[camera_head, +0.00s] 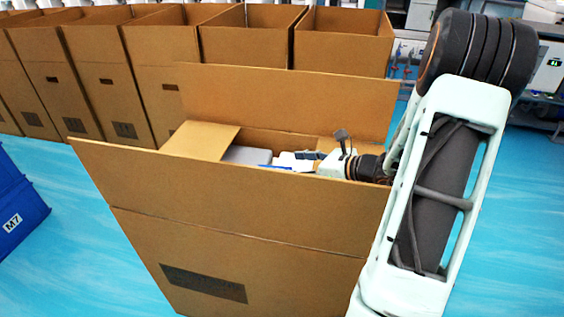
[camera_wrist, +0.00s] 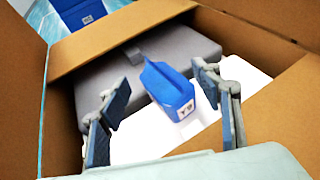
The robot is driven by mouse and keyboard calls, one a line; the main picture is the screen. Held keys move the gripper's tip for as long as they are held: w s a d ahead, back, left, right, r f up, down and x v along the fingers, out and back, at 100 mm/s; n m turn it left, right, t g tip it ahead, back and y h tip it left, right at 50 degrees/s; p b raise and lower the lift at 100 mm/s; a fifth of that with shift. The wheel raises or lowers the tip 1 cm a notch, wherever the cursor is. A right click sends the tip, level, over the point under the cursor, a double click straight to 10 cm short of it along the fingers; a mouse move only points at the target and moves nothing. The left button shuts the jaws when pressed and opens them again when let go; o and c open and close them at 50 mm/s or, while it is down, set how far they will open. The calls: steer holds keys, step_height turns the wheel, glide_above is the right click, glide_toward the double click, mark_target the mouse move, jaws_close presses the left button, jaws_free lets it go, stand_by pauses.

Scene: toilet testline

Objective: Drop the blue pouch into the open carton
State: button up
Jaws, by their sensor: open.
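The blue pouch (camera_wrist: 168,88) shows in the wrist view inside the open carton, over white and grey contents. It stands tilted, with a small white label on its near end. I cannot tell whether it rests on the contents or is just above them. The open carton (camera_head: 230,235) stands in front of me in the head view with its flaps spread; its cardboard wall also shows in the wrist view (camera_wrist: 150,32). My gripper (camera_wrist: 161,79) is open inside the carton, its fingers on either side of the pouch with gaps. The head view mostly hides the gripper behind the front flap.
Several open brown cartons (camera_head: 160,75) stand in a row behind. A blue crate marked M7 (camera_head: 18,205) sits on the floor at the left. The carton holds a grey item (camera_wrist: 135,65) and white items (camera_wrist: 150,135). Its walls and flaps surround my gripper closely.

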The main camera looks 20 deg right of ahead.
steer(key=p+v, duration=0.1)
steer(key=v, duration=0.6)
steer(key=shift+s, duration=0.15)
steer(key=shift+d, duration=0.1)
